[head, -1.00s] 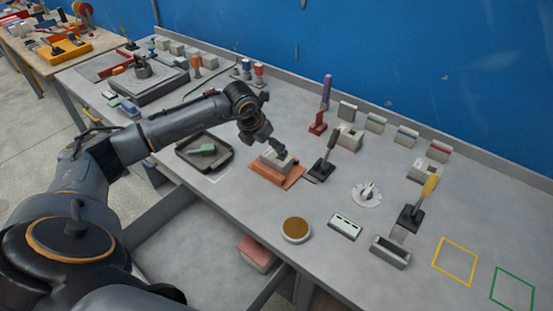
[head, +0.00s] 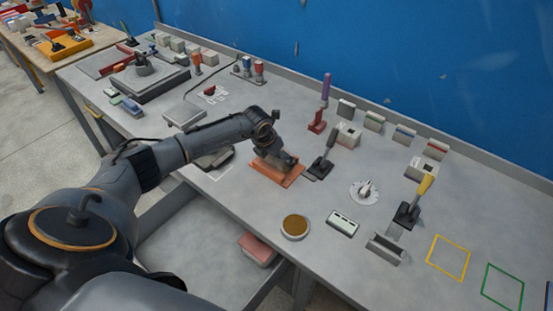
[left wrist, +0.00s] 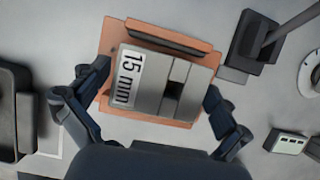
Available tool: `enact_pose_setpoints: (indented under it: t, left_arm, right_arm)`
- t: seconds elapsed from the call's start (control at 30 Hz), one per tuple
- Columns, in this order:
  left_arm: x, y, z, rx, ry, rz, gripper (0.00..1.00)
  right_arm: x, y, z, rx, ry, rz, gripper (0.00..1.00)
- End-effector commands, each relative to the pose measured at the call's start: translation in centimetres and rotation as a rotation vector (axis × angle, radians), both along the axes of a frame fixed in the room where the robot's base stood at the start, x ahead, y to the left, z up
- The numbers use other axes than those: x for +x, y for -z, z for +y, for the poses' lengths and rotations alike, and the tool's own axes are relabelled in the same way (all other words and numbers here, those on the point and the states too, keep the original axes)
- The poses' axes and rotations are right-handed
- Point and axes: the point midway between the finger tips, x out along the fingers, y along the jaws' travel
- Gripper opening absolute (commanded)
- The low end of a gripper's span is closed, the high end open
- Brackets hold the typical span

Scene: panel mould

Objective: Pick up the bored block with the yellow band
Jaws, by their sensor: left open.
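My left gripper (head: 284,160) is low over an orange holder (head: 262,174) in the middle of the bench. In the left wrist view, a grey block (left wrist: 160,88) with a white "15 mm" label and a dark slot sits on the orange holder (left wrist: 200,46). The open fingers of the gripper (left wrist: 156,82) stand on either side of this block, with no clear grip on it. I see no yellow band on its visible faces. No bored block with a yellow band can be made out elsewhere. My right gripper is not in view.
A black lever (head: 323,160) stands close right of the holder. A dark tray (head: 218,160) is partly hidden behind my arm. Banded blocks, such as a green-banded one (head: 374,121), line the back edge. A yellow-handled lever (head: 412,204) stands farther right.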

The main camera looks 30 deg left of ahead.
Motion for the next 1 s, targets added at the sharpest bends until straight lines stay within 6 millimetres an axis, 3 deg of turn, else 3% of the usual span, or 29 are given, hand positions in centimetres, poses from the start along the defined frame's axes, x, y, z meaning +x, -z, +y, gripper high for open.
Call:
enact_pose_setpoints:
  t: [0.1,0.3,0.4,0.73,1.0]
  left_arm:
    - [0.0,0.0,0.0,0.0,0.0,0.0,0.98]
    - [0.0,0.0,0.0,0.0,0.0,0.0,0.57]
    - [0.0,-0.1,0.0,0.0,-0.001,-0.001,0.42]
    - [0.0,-0.7,0.0,0.0,0.0,-0.002,0.42]
    - [-0.4,-4.3,-0.1,0.0,0.0,-0.001,0.42]
  right_arm:
    - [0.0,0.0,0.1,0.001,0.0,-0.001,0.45]
    - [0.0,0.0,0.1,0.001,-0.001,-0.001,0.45]
    - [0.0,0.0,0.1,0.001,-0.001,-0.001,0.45]
    - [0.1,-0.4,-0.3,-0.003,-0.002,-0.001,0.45]
    - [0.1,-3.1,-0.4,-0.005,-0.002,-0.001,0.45]
